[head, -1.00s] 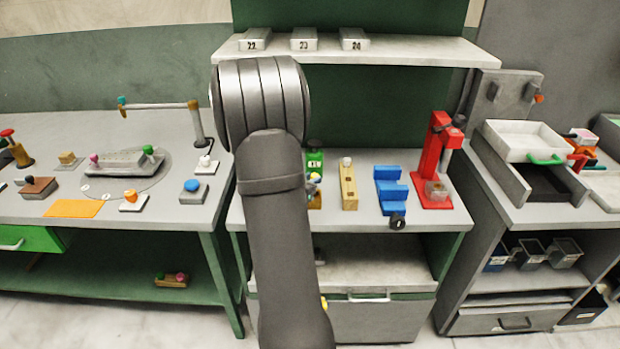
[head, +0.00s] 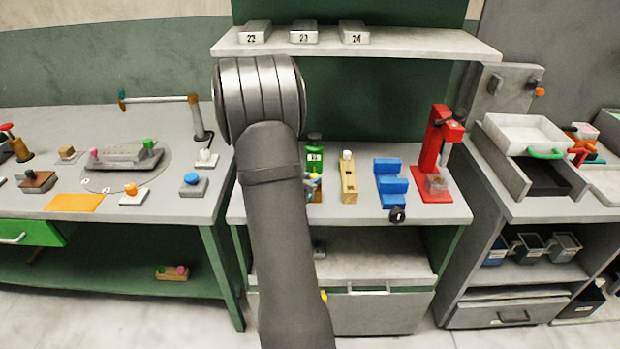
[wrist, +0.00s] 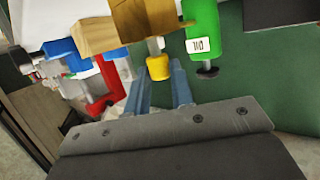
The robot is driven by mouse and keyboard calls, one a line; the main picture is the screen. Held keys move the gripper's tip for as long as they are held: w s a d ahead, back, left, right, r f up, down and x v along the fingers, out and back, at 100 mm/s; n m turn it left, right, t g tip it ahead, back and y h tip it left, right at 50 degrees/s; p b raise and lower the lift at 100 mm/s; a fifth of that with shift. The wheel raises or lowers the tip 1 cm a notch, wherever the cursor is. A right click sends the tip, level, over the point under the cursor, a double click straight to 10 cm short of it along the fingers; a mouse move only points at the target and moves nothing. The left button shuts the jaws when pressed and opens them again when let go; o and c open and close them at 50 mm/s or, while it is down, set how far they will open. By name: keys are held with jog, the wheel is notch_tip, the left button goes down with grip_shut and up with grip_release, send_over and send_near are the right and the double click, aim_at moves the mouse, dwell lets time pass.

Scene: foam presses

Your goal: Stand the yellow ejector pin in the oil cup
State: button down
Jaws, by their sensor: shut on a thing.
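The yellow ejector pin (wrist: 157,68) shows in the wrist view as a yellow head on a pale shaft. The shaft meets a brass-coloured block (wrist: 145,18); I cannot tell how deep it sits. My gripper (wrist: 161,66) has its two blue-grey fingers on either side of the yellow head and is shut on it. In the head view the arm hides most of the gripper; a bit of the yellow head (head: 313,175) shows. A green container (wrist: 202,25) with a label and a black knob stands beside the block. It also shows in the head view (head: 314,155). I cannot identify the oil cup for certain.
Right of the arm stand a wooden block (head: 348,180) with a white knob, a blue stepped block (head: 390,185) and a red press (head: 436,160). A shelf (head: 400,50) with numbered boxes hangs above. Bare bench top shows between these things.

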jog(key=shift+f, duration=0.5)
jog(key=c, duration=1.2)
grip_release()
jog(key=shift+o, duration=0.2)
jog(key=shift+s, duration=0.1)
jog(key=v, duration=1.7)
jog(key=shift+r, duration=0.15)
jog(key=x, duration=1.7)
jog(key=shift+f, duration=0.2)
jog(key=shift+r, duration=0.1)
